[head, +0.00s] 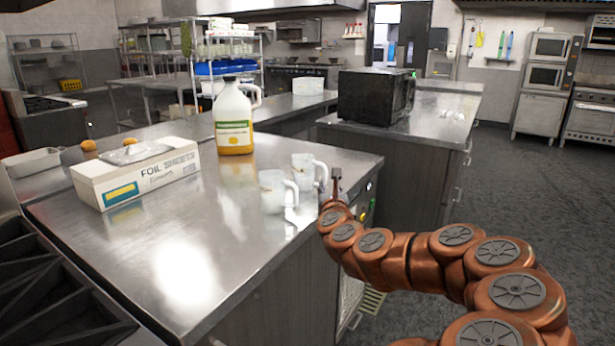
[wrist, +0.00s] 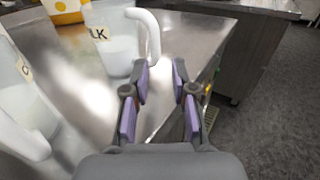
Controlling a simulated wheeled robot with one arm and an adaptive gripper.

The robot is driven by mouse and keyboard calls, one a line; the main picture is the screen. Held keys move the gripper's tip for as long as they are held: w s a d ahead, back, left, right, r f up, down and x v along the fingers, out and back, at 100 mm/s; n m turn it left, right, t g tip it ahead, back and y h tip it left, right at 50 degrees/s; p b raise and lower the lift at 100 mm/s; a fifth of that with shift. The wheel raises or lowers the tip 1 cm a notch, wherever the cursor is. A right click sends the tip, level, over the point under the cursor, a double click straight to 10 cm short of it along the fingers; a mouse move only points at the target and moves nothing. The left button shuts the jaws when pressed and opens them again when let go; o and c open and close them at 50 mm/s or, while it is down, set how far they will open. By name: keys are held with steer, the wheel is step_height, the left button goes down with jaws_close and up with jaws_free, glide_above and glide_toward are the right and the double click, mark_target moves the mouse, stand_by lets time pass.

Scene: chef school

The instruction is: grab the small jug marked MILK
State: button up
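The small jug marked MILK (wrist: 118,48) is a clear pitcher with a white handle; its label shows only "LK" in the wrist view. It stands upright on the steel counter, and seems to be the farther of two jugs (head: 303,170) in the head view. Its handle points toward my gripper (wrist: 161,76). My gripper is open and empty, its purple-padded fingertips close to the handle, which is not clearly between them. In the head view my gripper (head: 335,184) is at the counter's right edge. A second similar jug (head: 273,192) stands nearer; it shows at left in the wrist view (wrist: 22,95).
A large juice bottle (head: 234,118) stands behind the jugs. A foil sheets box (head: 137,178) lies at the left of the counter (head: 185,270), whose front is clear. A black microwave (head: 375,96) stands on another counter. Open floor (head: 530,210) lies to the right.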

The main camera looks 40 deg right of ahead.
mark_target(325, 179)
steer(key=shift+w+d+r, duration=0.1)
steer(key=shift+w+d, duration=0.15)
steer(key=shift+w, duration=0.25)
steer(key=shift+w+d+r, duration=0.1)
steer(key=shift+w+d, duration=0.1)
steer(key=shift+w, duration=0.3)
steer(key=shift+p+x, duration=0.5)
steer(key=shift+x, duration=1.5)
steer(key=shift+c, duration=0.3)
jaws_close()
